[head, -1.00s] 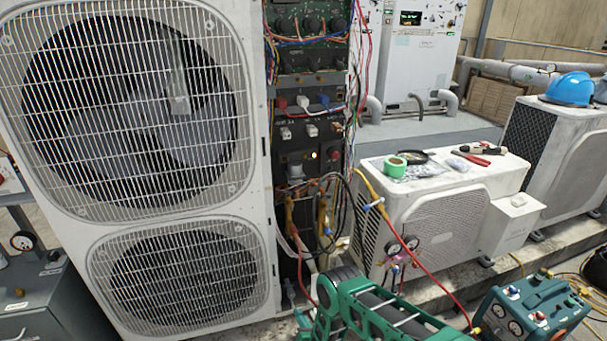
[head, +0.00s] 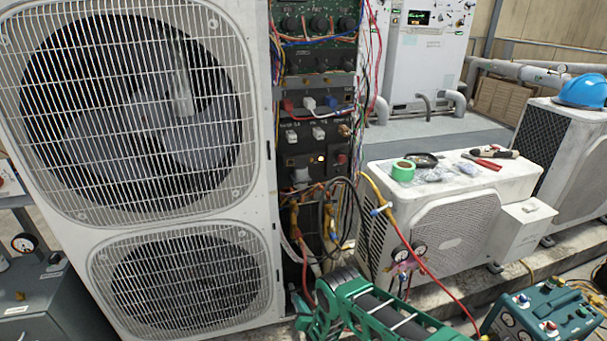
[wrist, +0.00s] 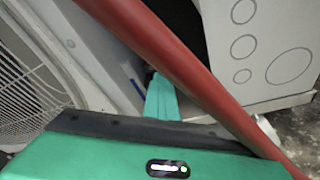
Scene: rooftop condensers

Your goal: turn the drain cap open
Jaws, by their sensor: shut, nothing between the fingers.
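I cannot pick out the drain cap for certain in either view. The open service bay (head: 315,150) of the tall white condenser (head: 262,200) shows wires, switches and pipes with yellow-sleeved ends near its bottom. My green arm reaches in at the bottom of the head view, low in front of the bay; its fingertips are not clear there. In the wrist view my gripper (wrist: 160,95) shows as narrow green fingers, shut and empty, pointing to the base of a pale cabinet. A thick red hose (wrist: 180,65) crosses close in front of the wrist camera and partly hides the fingers.
A gauge set (head: 408,254) with a red hose hangs by the low condenser (head: 440,215), right of the bay. Green tape (head: 403,170) and pliers (head: 482,163) lie on top. A teal machine (head: 545,315) stands bottom right. Loose wires hang around the bay.

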